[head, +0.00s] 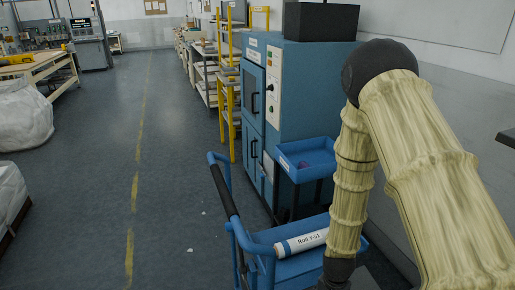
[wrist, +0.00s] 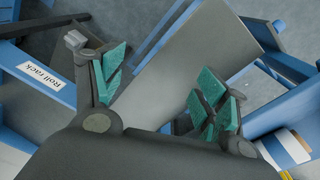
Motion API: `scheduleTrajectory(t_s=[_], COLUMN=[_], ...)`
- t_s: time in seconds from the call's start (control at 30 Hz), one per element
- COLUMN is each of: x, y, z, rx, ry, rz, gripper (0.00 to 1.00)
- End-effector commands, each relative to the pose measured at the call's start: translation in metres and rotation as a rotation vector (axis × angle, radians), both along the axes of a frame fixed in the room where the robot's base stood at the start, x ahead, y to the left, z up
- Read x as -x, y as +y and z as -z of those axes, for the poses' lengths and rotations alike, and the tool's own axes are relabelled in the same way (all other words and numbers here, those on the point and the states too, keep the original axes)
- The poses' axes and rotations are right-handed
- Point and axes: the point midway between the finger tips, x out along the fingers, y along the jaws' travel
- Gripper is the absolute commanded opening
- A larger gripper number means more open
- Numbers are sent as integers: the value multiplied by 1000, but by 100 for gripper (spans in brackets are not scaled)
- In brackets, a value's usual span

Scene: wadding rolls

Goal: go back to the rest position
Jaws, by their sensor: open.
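My gripper (wrist: 162,82) is open in the wrist view, its green-padded fingers spread apart with nothing between them. A grey sheet-like surface shows beyond the fingers. In the head view my arm comes down at the right and its end is cut off at the bottom edge, so the gripper itself is hidden there. The wrist view shows a white cylindrical end (wrist: 288,150) at the lower right, apart from the fingers.
A blue part labelled "Roll rack" (wrist: 38,76) is close left of the fingers in the wrist view. A blue tray (head: 308,160) and a blue cabinet (head: 254,95) stand behind the cart. A white bag (head: 22,118) sits left. The aisle floor (head: 110,160) is open.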

Motion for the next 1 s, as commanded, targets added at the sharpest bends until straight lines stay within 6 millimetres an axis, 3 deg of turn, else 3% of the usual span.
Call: scheduleTrajectory(t_s=[0.03, 0.2, 0.4, 0.5, 0.7, 1.0], x=[26, 98, 181, 212, 245, 247], y=[-3, -8, -8, -6, -4, -3], z=[17, 58, 84, 89, 91, 91], rx=[0, -4, -29, -42, -57, -58], ry=[16, 26, 30, 24, 15, 13], rz=[-58, -288, -541, -638, -745, -755], gripper=[74, 74, 74, 74, 74, 74])
